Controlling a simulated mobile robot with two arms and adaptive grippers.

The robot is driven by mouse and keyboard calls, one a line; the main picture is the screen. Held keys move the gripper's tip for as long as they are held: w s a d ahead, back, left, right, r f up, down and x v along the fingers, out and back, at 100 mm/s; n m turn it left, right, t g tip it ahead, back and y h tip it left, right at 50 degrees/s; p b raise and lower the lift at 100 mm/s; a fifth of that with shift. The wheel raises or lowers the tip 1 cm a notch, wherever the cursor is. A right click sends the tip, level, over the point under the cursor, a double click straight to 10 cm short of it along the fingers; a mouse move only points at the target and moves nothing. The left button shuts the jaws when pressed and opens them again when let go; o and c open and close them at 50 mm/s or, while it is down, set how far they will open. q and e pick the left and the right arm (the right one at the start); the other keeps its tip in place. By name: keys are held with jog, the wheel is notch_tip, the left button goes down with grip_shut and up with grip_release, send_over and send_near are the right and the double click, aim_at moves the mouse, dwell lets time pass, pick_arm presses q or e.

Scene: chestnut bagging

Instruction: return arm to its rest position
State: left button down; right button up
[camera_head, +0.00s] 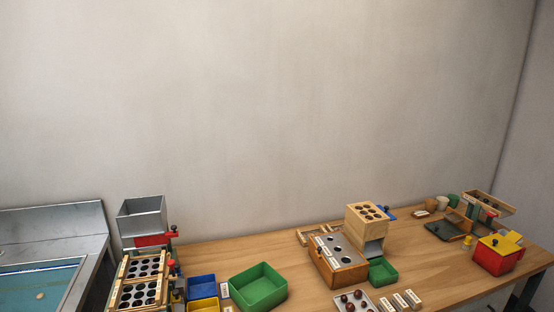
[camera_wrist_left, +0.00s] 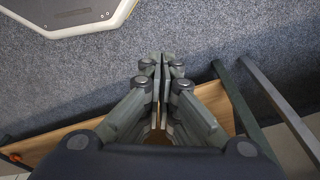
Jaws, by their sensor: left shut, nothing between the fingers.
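My left gripper (camera_wrist_left: 162,68) shows in the left wrist view with its two fingers together. It is shut and nothing is between the fingers. It points down over grey carpet, and a strip of wooden table (camera_wrist_left: 60,140) shows behind it. Neither gripper shows in the head view, and my right gripper is in no view.
In the head view the wooden table (camera_head: 215,250) holds a green bin (camera_head: 259,287), a wooden box with holes (camera_head: 337,262), a red box (camera_head: 496,256) and a metal hopper (camera_head: 142,216). A sink (camera_head: 40,285) stands left. In the wrist view, dark table legs (camera_wrist_left: 240,108) stand right of the fingers.

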pick_arm(q)
jog(key=s+a+f+g, duration=0.1)
jog(key=s+a+f, duration=0.1)
jog(key=s+f, duration=0.7)
jog(key=shift+s+a+f, duration=0.2)
jog(key=shift+s+a, duration=0.05)
jog(key=shift+s, duration=1.7)
